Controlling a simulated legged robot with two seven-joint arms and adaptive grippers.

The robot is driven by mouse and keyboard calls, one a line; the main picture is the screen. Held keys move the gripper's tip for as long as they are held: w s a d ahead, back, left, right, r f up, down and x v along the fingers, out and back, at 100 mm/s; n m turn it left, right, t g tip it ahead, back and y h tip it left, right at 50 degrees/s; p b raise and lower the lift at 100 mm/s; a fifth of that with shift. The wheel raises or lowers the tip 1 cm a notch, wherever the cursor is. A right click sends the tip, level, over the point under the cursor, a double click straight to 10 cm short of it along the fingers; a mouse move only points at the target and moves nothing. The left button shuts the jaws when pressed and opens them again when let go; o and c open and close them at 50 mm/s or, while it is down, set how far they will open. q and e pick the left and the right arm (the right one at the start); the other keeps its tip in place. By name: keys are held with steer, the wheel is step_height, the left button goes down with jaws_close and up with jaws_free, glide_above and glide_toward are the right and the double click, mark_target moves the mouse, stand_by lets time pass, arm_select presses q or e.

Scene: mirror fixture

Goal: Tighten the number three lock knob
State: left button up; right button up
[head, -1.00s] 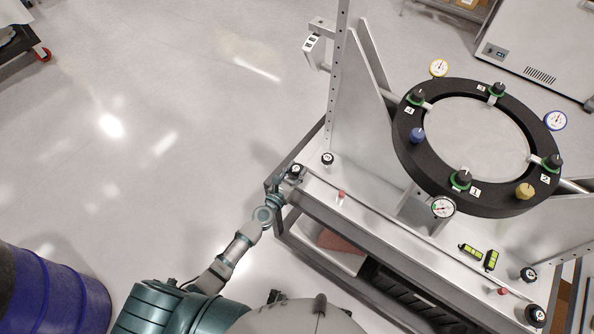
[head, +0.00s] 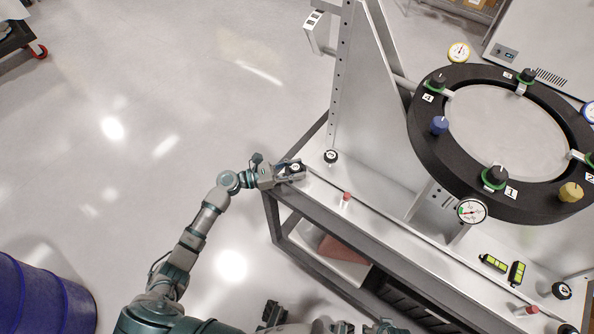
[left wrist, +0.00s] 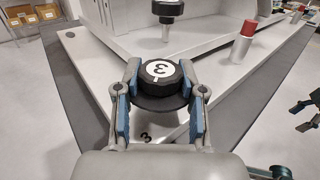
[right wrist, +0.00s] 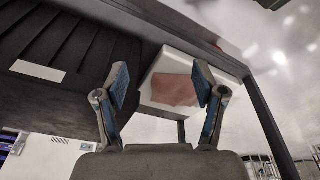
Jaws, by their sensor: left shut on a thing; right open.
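The number three lock knob (left wrist: 160,72) is a black round knob with a white "3" disc on top. It sits at the near left corner of the fixture base, by a "3" printed on the plate. My left gripper (left wrist: 160,80) is shut on this knob, one finger on each side. In the head view my left gripper (head: 287,174) reaches the knob from the left and partly covers it. My right gripper (right wrist: 160,82) is open and empty, below the table edge, facing the cart's lower shelf.
Another black knob (head: 331,156) and a red-topped pin (head: 346,197) stand nearby on the base. The black mirror ring (head: 429,160) with its knobs and gauges stands to the right. A blue drum (head: 45,295) is at lower left.

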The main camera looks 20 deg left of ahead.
arm_select(q)
steer(key=m+g, duration=0.1)
steer(key=g+h+b, duration=0.1)
steer(key=shift+f+m+g, duration=0.3)
steer(key=shift+f+m, duration=0.05)
steer(key=shift+m, duration=0.05)
steer(key=shift+g+h+b, duration=0.3)
steer(key=shift+g, duration=0.1)
steer(key=shift+r+m+g, duration=0.15)
steer(key=shift+m+g, duration=0.45)
steer(key=shift+m, duration=0.1)
arm_select(e)
steer(key=shift+w+a+r+t, duration=0.1)
steer(key=shift+w+r+t, duration=0.3)
steer(key=shift+r, duration=0.45)
steer(key=shift+w+a+r+t, duration=0.15)
steer(key=shift+w+r+t, duration=0.15)
steer(key=shift+r, duration=0.55)
steer(key=shift+w+a+r+t, duration=0.1)
steer(key=shift+w+r+t, duration=0.3)
steer(key=shift+r, duration=0.45)
arm_select(q)
steer(key=o, duration=1.1)
steer(key=shift+o, duration=0.3)
steer(key=shift+a, duration=0.1)
arm_select(e)
steer(key=shift+w, duration=0.15)
